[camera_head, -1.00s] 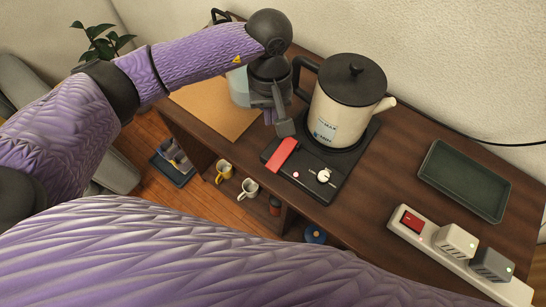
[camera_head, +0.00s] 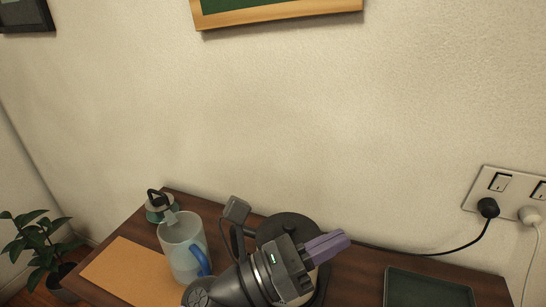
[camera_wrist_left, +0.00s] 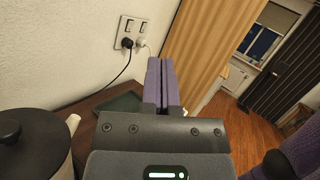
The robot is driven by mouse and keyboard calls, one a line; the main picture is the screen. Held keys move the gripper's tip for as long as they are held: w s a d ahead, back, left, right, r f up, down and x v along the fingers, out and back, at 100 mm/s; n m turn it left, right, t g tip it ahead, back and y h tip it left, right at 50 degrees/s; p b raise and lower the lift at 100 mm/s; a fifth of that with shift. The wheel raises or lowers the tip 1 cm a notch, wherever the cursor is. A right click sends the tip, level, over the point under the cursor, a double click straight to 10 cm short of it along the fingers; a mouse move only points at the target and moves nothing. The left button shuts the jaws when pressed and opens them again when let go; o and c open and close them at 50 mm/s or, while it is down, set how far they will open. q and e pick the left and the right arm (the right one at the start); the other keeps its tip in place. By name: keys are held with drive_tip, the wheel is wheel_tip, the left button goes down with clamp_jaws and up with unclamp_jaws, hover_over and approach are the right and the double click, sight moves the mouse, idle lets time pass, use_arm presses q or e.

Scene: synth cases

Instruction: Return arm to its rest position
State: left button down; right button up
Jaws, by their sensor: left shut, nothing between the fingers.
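My left gripper (camera_head: 328,246) is raised in front of the kettle at the bottom middle of the head view. Its purple fingers lie together with nothing between them. They also show shut in the left wrist view (camera_wrist_left: 162,85), pointing along the wall. The kettle's dark lid (camera_head: 285,224) is partly hidden behind my gripper and wrist. In the left wrist view the cream kettle (camera_wrist_left: 40,150) stands to the left, apart from the fingers.
A clear jug (camera_head: 180,240) with a blue handle stands left of my wrist, by a tan board (camera_head: 120,272). A dark tray (camera_head: 425,290) lies at right. A wall socket (camera_head: 508,190) holds plugs with hanging cords.

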use_arm(q)
drive_tip(key=w+a+n+t+y, duration=0.2)
drive_tip(key=a+n+t+y, duration=0.3)
drive_tip(key=n, duration=0.4)
drive_tip(key=w+a+n+t+y, duration=0.25)
drive_tip(key=n+t, duration=0.35)
drive_tip(key=n, duration=0.3)
drive_tip(key=s+a+f+n+g+y, duration=0.1)
drive_tip(key=a+f+n+g+y, duration=0.2)
drive_tip(key=a+f+n+y, duration=1.1)
drive_tip(key=s+f+n+g+h, duration=0.1)
drive_tip(key=s+f+n+g, duration=0.3)
drive_tip(key=s+n+g, duration=0.4)
drive_tip(key=s+f+n+g+h, duration=0.1)
drive_tip(key=s+f+n+g, duration=0.35)
drive_tip(key=s, duration=0.55)
wheel_tip(320, 180, down, 18)
drive_tip(key=s+b, duration=0.1)
drive_tip(key=s, duration=0.1)
drive_tip(key=s+a+f+g, duration=0.2)
drive_tip(key=s+a+f, duration=0.1)
drive_tip(key=s+f, duration=1)
drive_tip(key=shift+s+a+y+b, duration=0.15)
drive_tip(key=shift+s+y+b, duration=0.25)
drive_tip(key=shift+s+y, duration=0.1)
